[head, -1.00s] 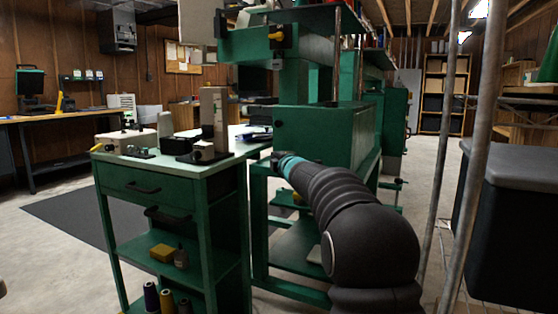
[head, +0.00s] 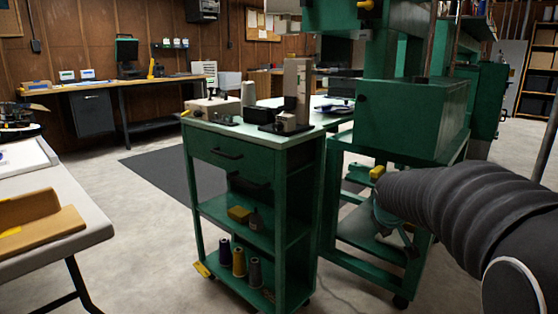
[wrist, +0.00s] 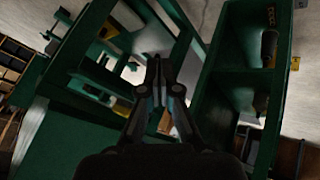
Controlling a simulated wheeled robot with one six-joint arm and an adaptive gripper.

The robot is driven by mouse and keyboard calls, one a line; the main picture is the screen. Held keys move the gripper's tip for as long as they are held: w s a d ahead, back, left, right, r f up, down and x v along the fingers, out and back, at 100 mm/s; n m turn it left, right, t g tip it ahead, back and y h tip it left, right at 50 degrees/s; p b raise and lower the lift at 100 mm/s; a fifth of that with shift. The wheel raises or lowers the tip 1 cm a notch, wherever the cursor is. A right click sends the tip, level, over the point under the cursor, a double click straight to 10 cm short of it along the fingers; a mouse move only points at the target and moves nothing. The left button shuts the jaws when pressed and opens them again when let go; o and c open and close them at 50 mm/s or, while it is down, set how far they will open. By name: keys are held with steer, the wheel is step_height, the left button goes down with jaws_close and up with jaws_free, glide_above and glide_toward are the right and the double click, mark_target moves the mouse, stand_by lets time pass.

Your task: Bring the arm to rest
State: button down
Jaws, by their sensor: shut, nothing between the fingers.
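My gripper (wrist: 158,85) shows in the wrist view with its dark fingers closed together and nothing between them. Beyond it in that view are green frames and shelves, seen at a tilt. In the head view my dark ribbed arm reaches in from the right edge, its far end beside the lower frame of the green machine (head: 412,115). I cannot make out the fingers clearly in the head view. I cannot tell how far the fingers are from the green parts.
A green trolley (head: 250,157) with thread spools (head: 239,262) on its bottom shelf stands left of my arm. A pale table (head: 75,205) is at the near left. A workbench (head: 125,85) stands at the back. Concrete floor between table and trolley is clear.

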steer(key=s+a+r+m+g+y+p, duration=0.1)
steer(key=s+a+p, duration=0.15)
steer(key=s, duration=0.55)
steer(key=s+a+m+g+y+p, duration=0.15)
steer(key=s+a, duration=0.25)
steer(key=s, duration=0.5)
steer(key=s+a+r+m+g+p, duration=0.1)
steer(key=s+a, duration=0.2)
steer(key=s, duration=0.5)
steer(key=s+a+r+t+p, duration=0.2)
steer(key=s+r+p, duration=0.1)
steer(key=s+r, duration=0.2)
steer(key=shift+s, duration=0.75)
steer(key=shift+y, duration=0.25)
